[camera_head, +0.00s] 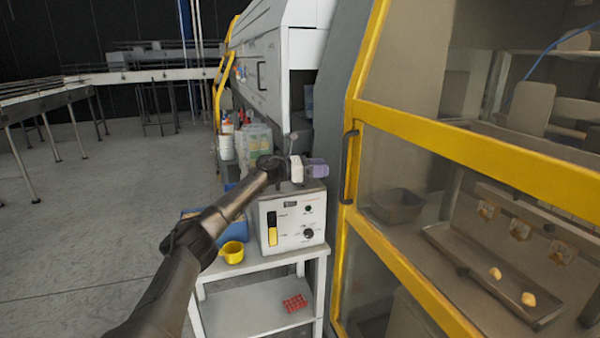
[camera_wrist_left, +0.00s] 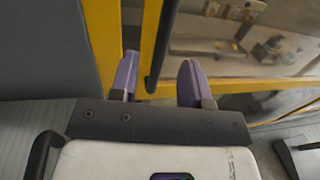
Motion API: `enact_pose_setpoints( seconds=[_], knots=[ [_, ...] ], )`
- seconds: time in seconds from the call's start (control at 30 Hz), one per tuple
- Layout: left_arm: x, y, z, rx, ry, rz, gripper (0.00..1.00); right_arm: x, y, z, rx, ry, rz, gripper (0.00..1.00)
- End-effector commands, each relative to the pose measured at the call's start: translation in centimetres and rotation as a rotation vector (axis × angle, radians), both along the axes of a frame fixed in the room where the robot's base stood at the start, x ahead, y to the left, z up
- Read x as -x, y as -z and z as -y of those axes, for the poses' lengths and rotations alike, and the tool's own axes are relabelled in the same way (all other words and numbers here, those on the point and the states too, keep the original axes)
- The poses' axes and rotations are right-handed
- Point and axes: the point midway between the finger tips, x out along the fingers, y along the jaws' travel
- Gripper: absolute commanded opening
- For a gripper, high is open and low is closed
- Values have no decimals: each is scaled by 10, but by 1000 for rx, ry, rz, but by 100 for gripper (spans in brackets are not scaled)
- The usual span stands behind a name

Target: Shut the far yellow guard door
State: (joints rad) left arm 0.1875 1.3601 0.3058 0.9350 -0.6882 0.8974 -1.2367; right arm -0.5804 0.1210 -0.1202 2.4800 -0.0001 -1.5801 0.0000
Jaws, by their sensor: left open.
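A yellow-framed guard door (camera_head: 440,140) with clear panels fills the right of the head view. Its upright black handle (camera_head: 349,168) is on its left edge. Farther back, a second yellow door frame (camera_head: 221,85) stands out from the machine at an angle. My left gripper (camera_head: 319,168) is open and empty, just left of the nearer door's handle, with its purple fingertips pointing toward it. In the left wrist view the black handle (camera_wrist_left: 158,50) shows between the two spread fingers (camera_wrist_left: 157,80), with no clear contact. My right gripper is not in view.
Conveyors (camera_head: 150,76) are at the back left; the left floor is clear.

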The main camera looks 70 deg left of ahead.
Motion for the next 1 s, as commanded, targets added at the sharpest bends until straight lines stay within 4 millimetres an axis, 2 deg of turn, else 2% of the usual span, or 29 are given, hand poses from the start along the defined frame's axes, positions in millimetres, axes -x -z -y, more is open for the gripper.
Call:
enact_pose_setpoints(
  seconds=[0.13, 0.47, 0.7, 1.0],
  knots=[
    [8, 2, 0, -3, 2, -4, 43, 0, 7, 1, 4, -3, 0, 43],
    [34, 1, -4, 0, 2, -3, 43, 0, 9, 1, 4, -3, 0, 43],
    [52, -1, -7, 1, 4, 0, 43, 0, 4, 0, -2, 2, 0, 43],
    [62, 0, -9, 0, 1, -1, 43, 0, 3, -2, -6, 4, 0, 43]
  ],
)
